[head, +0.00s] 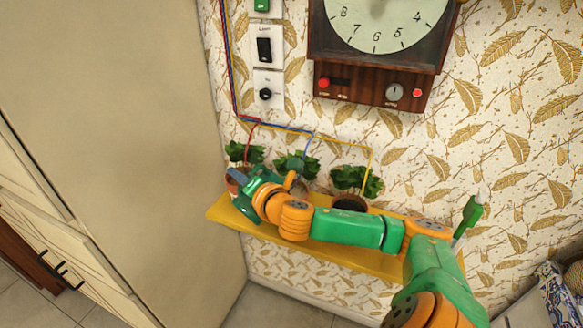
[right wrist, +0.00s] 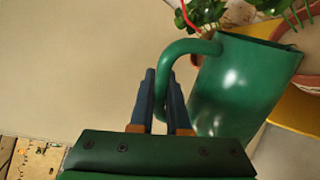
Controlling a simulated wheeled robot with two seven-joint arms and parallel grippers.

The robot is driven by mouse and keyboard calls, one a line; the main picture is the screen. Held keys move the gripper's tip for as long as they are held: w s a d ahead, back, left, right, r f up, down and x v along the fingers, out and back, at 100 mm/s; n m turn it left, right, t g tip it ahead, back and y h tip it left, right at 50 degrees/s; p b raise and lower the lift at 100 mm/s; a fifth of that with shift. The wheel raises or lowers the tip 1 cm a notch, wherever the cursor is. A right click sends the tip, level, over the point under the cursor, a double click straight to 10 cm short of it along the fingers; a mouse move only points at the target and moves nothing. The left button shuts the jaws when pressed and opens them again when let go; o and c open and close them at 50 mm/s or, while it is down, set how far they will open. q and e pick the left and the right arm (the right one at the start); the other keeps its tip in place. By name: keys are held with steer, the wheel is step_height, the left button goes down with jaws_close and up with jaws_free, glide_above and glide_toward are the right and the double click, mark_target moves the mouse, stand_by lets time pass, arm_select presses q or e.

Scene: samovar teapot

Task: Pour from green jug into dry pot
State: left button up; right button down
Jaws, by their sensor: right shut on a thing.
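The green jug (right wrist: 240,85) fills the right side of the right wrist view, its rim toward the upper right. My right gripper (right wrist: 162,85) is shut on the jug's curved handle. In the head view my right gripper (head: 262,190) is over the left end of the yellow shelf, and it and the arm largely hide the jug. Three potted plants stand along the shelf: left (head: 243,152), middle (head: 298,164) and right (head: 358,181). A terracotta pot rim (right wrist: 304,38) shows beside the jug. I cannot tell which pot is dry. My left gripper is out of view.
The yellow shelf (head: 222,214) is against a leaf-patterned wall. Red, blue and yellow wires run down to the plants. A clock box (head: 375,82) and switches (head: 265,50) hang above. A large beige cabinet side (head: 120,120) stands close at the left.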

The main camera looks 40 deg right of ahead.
steer(key=shift+d+r+m, duration=0.5)
steer(key=shift+r+m, duration=0.1)
steer(key=shift+r, duration=0.1)
stand_by(1.4)
steer(key=shift+d+r+y, duration=0.2)
steer(key=shift+d+y, duration=0.1)
steer(key=shift+d, duration=0.15)
steer(key=shift+a+f, duration=0.1)
steer(key=a+f+n, duration=0.1)
steer(key=f, duration=0.1)
steer(key=a+f+n+h+b, duration=0.1)
steer(key=a+f+n, duration=0.1)
steer(key=shift+a+f, duration=0.15)
steer(key=shift+f, duration=0.2)
steer(key=shift+a+n, duration=0.1)
steer(key=shift+n, duration=0.3)
steer(key=shift+w+a+f+n+h, duration=0.1)
steer(key=shift+a+f+n+h, duration=0.15)
steer(key=shift+f, duration=0.25)
steer(key=shift+f+n+b, duration=0.25)
steer(key=shift+f+b, duration=0.05)
steer(key=shift+t, duration=0.3)
